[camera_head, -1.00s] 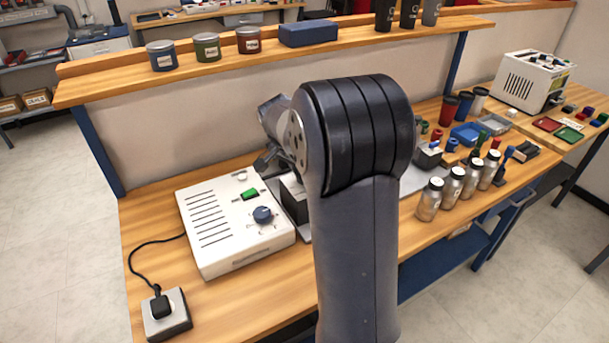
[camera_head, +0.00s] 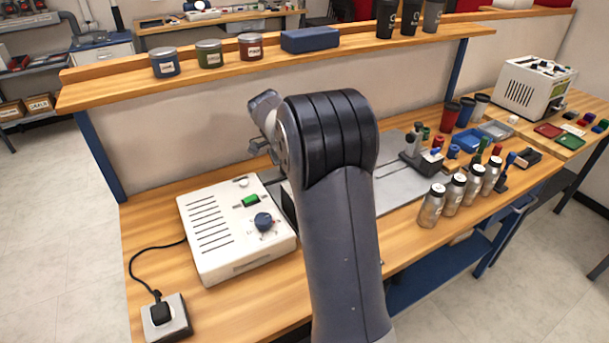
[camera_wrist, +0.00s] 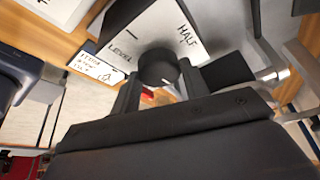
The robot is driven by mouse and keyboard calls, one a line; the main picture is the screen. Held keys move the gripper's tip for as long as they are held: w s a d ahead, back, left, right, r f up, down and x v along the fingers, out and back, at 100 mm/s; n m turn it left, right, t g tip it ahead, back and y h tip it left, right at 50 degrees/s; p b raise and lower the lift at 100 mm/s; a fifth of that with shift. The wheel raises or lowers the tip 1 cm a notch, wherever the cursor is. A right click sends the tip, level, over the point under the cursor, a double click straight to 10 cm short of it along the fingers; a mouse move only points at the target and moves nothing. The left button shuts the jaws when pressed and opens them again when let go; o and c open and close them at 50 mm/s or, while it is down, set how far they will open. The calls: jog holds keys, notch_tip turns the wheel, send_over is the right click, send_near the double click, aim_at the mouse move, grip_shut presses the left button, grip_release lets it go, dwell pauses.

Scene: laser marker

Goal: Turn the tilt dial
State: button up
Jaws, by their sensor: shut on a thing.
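The tilt dial is a round dark knob (camera_wrist: 158,66) in the wrist view. It sits beside a white plate (camera_wrist: 150,32) marked LEVEL and HALF. My gripper (camera_wrist: 158,82) has one dark finger on each side of the knob and is shut on it. A pale mark shows low on the knob, but I cannot tell exactly where it points. In the head view my arm hides the dial and the fingertips.
A white box (camera_head: 215,235) with a green switch and blue knob stands left of my arm. Metal bottles (camera_head: 432,205) line the bench's front right. A grey stand (camera_head: 420,150) is right of my arm. A shelf (camera_head: 350,45) runs behind.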

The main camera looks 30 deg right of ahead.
dwell(0.4)
jog(key=o, duration=1)
jog(key=v, duration=1)
jog(key=shift+w+r+p, duration=0.2)
jog(key=shift+r+p, duration=0.1)
jog(key=shift+r, duration=0.05)
jog(key=shift+a, duration=0.1)
